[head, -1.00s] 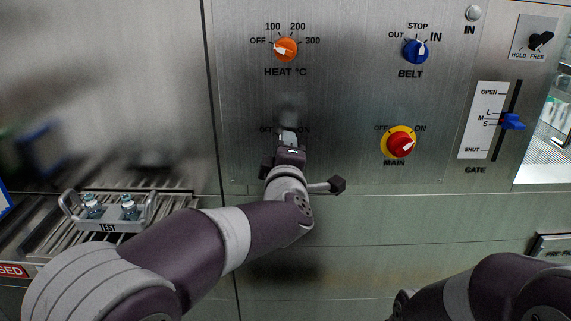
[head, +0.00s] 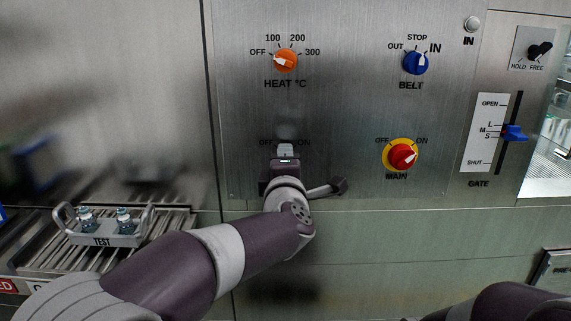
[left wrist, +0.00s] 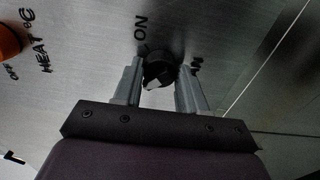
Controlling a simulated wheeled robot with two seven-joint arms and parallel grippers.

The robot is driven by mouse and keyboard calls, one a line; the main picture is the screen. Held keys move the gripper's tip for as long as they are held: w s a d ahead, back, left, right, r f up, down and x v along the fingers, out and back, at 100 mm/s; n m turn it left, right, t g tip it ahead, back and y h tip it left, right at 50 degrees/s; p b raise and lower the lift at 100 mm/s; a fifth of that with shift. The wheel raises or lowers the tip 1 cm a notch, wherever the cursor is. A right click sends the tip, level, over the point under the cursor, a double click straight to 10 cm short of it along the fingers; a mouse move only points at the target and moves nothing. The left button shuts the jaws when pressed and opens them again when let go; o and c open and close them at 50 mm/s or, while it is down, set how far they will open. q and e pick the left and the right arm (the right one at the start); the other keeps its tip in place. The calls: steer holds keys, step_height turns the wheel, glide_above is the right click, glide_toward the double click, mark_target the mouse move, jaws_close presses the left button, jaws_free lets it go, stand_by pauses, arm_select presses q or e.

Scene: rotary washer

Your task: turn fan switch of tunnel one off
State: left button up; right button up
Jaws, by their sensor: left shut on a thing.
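The fan switch is a dark round knob (left wrist: 160,70) with a white mark, seen in the left wrist view between the two fingers of my left gripper (left wrist: 158,82). The gripper is shut on it. An ON label stands above the knob there, and another label is partly hidden behind the right finger. The white mark shows at the knob's lower left; I cannot tell its exact setting. In the head view my left gripper (head: 286,152) covers the knob, between the OFF and ON labels below the heat dial. My right gripper is out of view.
The steel panel also carries an orange heat dial (head: 285,60), a blue belt knob (head: 415,62), a red main switch (head: 402,156) and a blue gate slider (head: 515,132). A TEST tray (head: 110,236) with two vials stands on rollers at left.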

arm_select(q)
steer(key=o, duration=1.1)
steer(key=shift+c, duration=0.2)
steer(key=s, duration=1.2)
steer(key=shift+s+p, duration=0.3)
steer(key=shift+s, duration=0.05)
